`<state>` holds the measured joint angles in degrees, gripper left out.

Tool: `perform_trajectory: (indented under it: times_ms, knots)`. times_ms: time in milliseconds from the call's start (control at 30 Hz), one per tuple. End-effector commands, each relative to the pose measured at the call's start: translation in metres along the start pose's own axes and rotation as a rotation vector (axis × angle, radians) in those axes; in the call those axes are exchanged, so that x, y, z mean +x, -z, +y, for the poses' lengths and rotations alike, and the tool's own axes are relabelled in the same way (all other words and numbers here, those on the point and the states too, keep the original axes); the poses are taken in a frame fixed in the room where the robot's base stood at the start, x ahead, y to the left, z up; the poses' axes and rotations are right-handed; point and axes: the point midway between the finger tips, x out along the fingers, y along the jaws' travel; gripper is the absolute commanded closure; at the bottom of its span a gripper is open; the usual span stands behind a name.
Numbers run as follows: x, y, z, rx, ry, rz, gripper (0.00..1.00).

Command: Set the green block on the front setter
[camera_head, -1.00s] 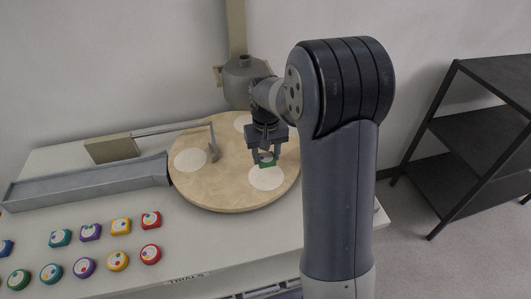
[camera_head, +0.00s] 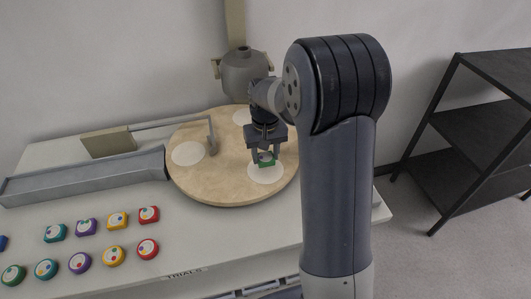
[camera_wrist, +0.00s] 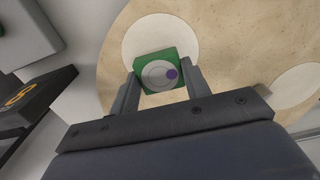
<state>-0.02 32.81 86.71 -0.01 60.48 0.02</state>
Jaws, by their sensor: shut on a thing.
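The green block (camera_wrist: 151,64) has a pale round face with a purple dot. My gripper (camera_wrist: 160,80) is shut on it, one finger on each side. In the head view my gripper (camera_head: 265,162) points down over the round tan turntable (camera_head: 205,185), with the green block (camera_head: 267,163) between its fingers. The front setter, a white disc (camera_head: 266,175), lies under and just in front of the block. In the wrist view the block overlaps the lower part of this white disc (camera_wrist: 160,30). I cannot tell whether the block touches it.
Two more white discs lie on the turntable, at left (camera_head: 188,153) and at back (camera_head: 242,117). A grey post with an arm (camera_head: 212,143) stands near the middle. A grey chute (camera_head: 90,178) and several coloured blocks are at left. A grey vessel (camera_head: 245,75) stands behind.

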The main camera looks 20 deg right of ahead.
Motion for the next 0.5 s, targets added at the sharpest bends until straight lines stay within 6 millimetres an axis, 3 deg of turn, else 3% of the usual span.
perform_trajectory:
  times_ms: [500]
  knots:
    - [0.023, 0.0, 0.0, 0.0, 0.0, 0.0, 0.79]
